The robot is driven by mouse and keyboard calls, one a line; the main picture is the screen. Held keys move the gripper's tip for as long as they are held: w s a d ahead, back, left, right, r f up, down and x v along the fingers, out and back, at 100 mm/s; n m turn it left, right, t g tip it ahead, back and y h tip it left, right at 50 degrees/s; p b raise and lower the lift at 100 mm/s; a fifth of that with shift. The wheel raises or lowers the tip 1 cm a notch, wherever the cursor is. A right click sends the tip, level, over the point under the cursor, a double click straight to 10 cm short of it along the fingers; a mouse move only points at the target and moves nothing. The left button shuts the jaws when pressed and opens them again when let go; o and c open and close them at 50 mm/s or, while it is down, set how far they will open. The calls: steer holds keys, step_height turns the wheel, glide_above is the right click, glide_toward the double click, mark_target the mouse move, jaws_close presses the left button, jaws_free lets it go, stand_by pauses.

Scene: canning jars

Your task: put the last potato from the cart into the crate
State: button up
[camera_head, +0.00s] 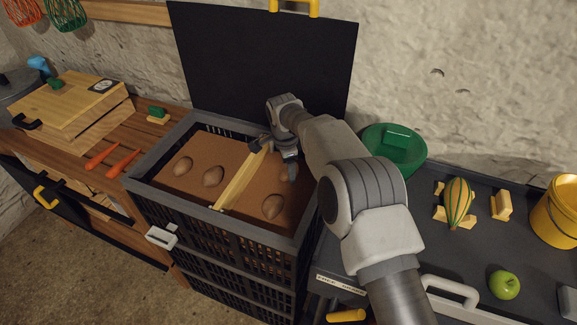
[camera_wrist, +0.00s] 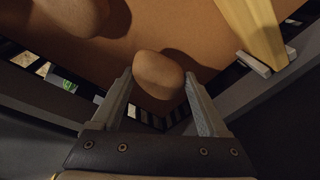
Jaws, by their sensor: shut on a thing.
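My gripper (camera_wrist: 160,92) is shut on a brown potato (camera_wrist: 158,75), with a finger on each side of it. In the head view my gripper (camera_head: 290,170) is down inside the black crate (camera_head: 226,235), in the compartment right of the wooden divider (camera_head: 243,178). The held potato is partly hidden there by the fingers. It is low over the brown crate floor; I cannot tell whether it touches. Another potato (camera_head: 273,207) lies nearer the front in the same compartment. Two potatoes (camera_head: 183,165) (camera_head: 212,176) lie left of the divider. I see no potato on the dark cart (camera_head: 405,230).
The crate's black lid (camera_head: 265,60) stands open behind it. A wooden counter with carrots (camera_head: 122,163) is at left. The crate walls are close around my gripper.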

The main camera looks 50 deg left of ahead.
mark_target(285, 176)
steer(key=shift+f+b, duration=0.75)
steer(key=shift+f, duration=0.35)
stand_by(0.4)
steer(key=o, duration=0.7)
steer(key=shift+r, duration=0.1)
steer(key=r, duration=0.5)
steer(key=s+d+r+p, duration=0.1)
steer(key=r, duration=0.5)
steer(key=s+r, duration=0.1)
steer(key=r, duration=0.5)
steer(key=shift+s+d+p, duration=0.25)
steer(key=shift+d+p, duration=0.05)
steer(key=shift+d, duration=0.05)
